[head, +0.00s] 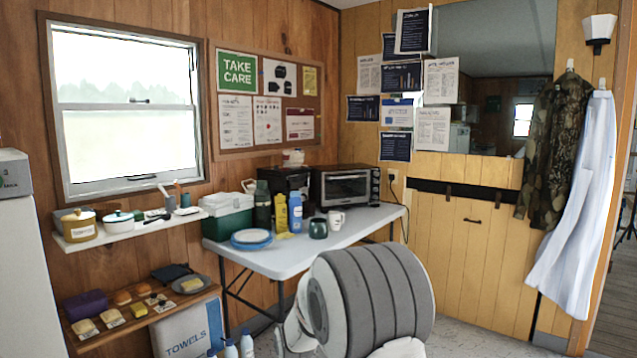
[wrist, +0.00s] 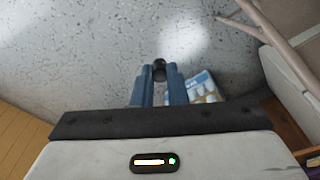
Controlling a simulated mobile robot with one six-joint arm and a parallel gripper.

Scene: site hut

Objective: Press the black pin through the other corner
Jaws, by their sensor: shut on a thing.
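My gripper (wrist: 159,72) shows in the wrist view with its two blue fingers nearly together. It is shut on a small black pin (wrist: 159,66), whose dark round end shows between the fingertips. In the head view my gripper and the pin are out of sight. The cork board (head: 257,143) there carries several papers, among them a green TAKE CARE sign (head: 237,71).
A folding table (head: 300,253) holds a toaster oven (head: 345,188), mugs and bottles. A shelf (head: 130,232) with pots hangs under the window (head: 127,108). Clothes (head: 580,200) hang at right. In the wrist view, a speckled grey floor (wrist: 80,60) lies beyond my fingers, with a branch-like piece (wrist: 268,22) at upper right.

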